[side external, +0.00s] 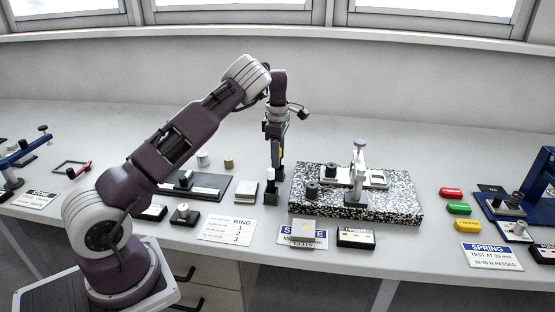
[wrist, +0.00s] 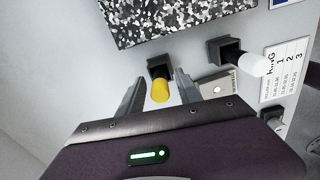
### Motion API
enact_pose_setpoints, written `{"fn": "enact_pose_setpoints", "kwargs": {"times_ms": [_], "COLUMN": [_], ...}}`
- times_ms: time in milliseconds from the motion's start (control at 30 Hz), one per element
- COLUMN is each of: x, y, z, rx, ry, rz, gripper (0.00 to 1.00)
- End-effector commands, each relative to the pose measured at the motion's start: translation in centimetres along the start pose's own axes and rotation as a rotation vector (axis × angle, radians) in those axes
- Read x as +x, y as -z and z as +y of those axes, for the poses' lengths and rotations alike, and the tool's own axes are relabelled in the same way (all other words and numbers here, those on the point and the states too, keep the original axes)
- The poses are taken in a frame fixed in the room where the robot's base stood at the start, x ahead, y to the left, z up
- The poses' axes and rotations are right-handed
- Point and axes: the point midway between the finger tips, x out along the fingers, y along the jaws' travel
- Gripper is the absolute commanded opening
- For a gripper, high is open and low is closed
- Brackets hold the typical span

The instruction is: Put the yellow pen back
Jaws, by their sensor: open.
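The yellow pen (wrist: 160,91) stands in a small black holder (wrist: 158,64) in the wrist view, its yellow end toward the camera. My gripper (wrist: 159,78) is open, with one finger on each side of the pen; small gaps seem to show, and I cannot tell if either finger touches it. In the side view my gripper (side external: 276,160) points down over the bench, and a bit of the yellow pen (side external: 281,153) shows at the fingers. The rest of the pen is hidden there.
A white pen (wrist: 253,63) stands in another black holder close by. A speckled granite plate (side external: 400,205) with a gauge stand (side external: 358,165) lies to the right in the side view. A RING card (side external: 227,226) lies in front; open bench lies behind.

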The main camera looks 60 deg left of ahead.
Motion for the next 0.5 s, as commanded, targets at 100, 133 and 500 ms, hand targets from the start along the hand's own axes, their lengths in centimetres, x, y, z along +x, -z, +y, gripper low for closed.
{"fn": "enact_pose_setpoints", "kwargs": {"times_ms": [100, 133, 500], "x": [-3.3, -4.2, -11.2], "y": [0.0, 0.0, 0.0], "z": [0.1, 0.1, -0.1], "rx": [0.001, 0.001, 0.005], "ry": [-0.006, -0.005, -0.003], "rz": [-0.001, -0.001, -0.004], "gripper": [0.41, 0.41, 0.41]}}
